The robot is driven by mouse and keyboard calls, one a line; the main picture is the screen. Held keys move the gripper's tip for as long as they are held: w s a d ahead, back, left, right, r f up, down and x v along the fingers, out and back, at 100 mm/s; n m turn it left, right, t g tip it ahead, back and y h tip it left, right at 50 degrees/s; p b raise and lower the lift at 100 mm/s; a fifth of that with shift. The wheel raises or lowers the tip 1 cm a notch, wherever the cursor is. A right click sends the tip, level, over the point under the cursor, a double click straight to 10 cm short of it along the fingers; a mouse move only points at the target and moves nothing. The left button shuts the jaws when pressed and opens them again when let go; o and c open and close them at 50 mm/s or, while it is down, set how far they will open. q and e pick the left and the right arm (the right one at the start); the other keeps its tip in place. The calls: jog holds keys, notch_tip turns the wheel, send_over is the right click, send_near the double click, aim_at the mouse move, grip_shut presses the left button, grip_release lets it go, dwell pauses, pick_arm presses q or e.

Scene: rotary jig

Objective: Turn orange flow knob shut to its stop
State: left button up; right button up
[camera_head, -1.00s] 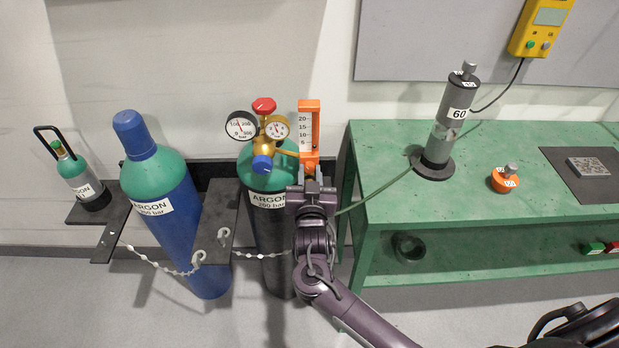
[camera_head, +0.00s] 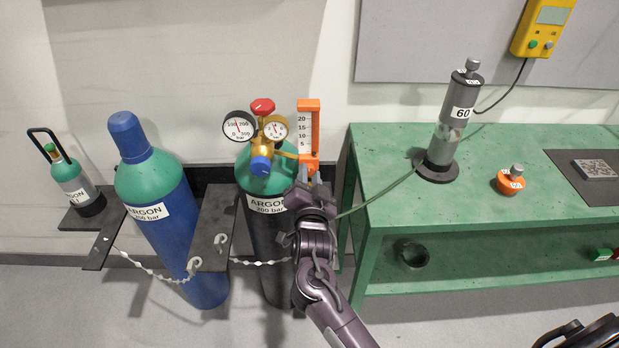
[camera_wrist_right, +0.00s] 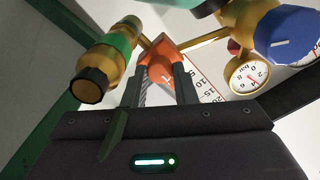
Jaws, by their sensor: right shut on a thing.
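The orange flowmeter (camera_head: 308,135) with a white scale stands upright beside the brass regulator (camera_head: 268,145) on the right-hand argon cylinder (camera_head: 254,180). My right gripper (camera_head: 309,178) is directly below the flowmeter, its wrist rolled over. In the right wrist view, the gripper (camera_wrist_right: 160,88) has its two dark fingers shut on the orange flow knob (camera_wrist_right: 158,74), in front of the flowmeter scale (camera_wrist_right: 201,84). The fingers partly hide the knob, and its turn position cannot be read. My left gripper is not in view.
A blue argon cylinder (camera_head: 165,215) stands left of the held one, with a chain (camera_head: 150,266) in front. A green bench (camera_head: 400,190) is close on the right. A thin hose (camera_head: 380,193) runs to the grey column (camera_head: 450,125) on it.

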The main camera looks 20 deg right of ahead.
dwell(0.3)
jog(key=o, duration=1)
jog(key=b+v, duration=0.1)
jog(key=v, duration=0.6)
jog(key=shift+s, duration=0.4)
jog(key=shift+a, duration=0.15)
